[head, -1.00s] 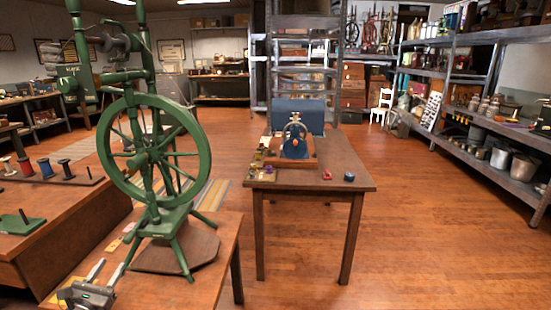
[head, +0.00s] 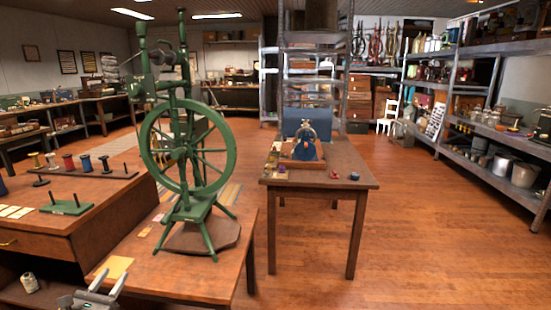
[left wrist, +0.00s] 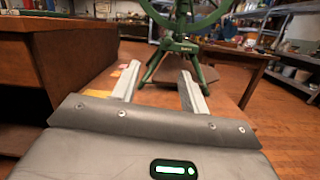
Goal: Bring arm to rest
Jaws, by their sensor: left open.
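My left gripper (head: 105,282) is at the bottom left of the head view, low over the near edge of a wooden table. Its two fingers are apart with nothing between them. The left wrist view also shows the open left gripper (left wrist: 158,82), with its fingers pointing towards the green spinning wheel (left wrist: 178,40). The spinning wheel (head: 186,150) stands upright on a dark board (head: 200,238) on that table, beyond the gripper and apart from it. My right gripper is in neither view.
The near table (head: 180,285) holds a yellow card (head: 115,268). A wooden desk (head: 95,215) with spools stands at left. A second table (head: 345,178) carries a small blue device (head: 305,143). Open floor (head: 430,235) lies to the right, before metal shelves (head: 500,150).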

